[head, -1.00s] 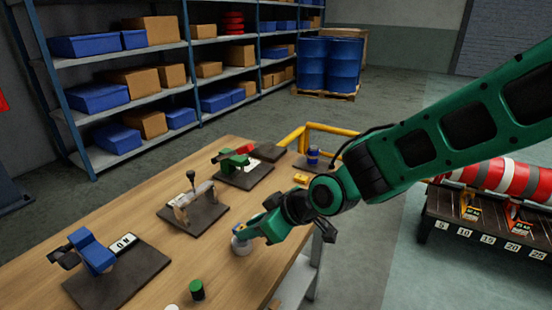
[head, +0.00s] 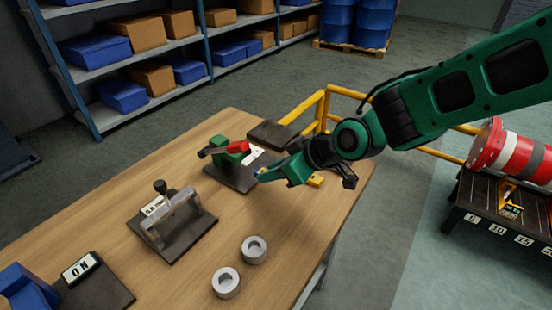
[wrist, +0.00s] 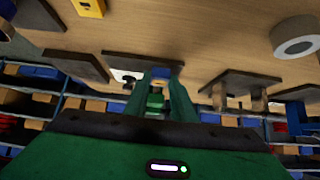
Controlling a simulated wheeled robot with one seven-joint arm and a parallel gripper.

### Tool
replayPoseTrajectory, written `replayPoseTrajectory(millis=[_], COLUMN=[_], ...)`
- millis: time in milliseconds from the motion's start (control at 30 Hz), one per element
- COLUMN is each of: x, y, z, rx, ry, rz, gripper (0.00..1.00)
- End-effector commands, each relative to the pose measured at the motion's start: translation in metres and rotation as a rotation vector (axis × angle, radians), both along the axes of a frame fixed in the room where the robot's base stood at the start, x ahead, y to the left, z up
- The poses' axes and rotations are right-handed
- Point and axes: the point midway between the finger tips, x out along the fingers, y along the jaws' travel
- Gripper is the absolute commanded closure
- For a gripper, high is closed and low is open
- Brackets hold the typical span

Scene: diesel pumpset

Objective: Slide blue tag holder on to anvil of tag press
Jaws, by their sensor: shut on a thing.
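My gripper (head: 264,173) is over the far right of the bench, just right of the green press with a red handle (head: 232,150).
A grey lever press with a black knob (head: 172,220) stands mid-bench. Two grey rings (head: 254,249) (head: 226,282) lie near the front edge. A blue device (head: 30,288) is at lower left. A yellow block (head: 315,180) lies beneath my arm, and a yellow rail (head: 313,110) is behind.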

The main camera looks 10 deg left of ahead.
Motion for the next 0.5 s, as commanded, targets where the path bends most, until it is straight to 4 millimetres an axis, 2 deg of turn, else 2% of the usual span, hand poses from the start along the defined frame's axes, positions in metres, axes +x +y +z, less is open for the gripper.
replayPoseTrajectory(millis=[500], x=[-0.0034], y=[0.0041], z=[-0.0005], rx=[0.001], ry=[-0.001], rz=[0.010], gripper=[0.90])
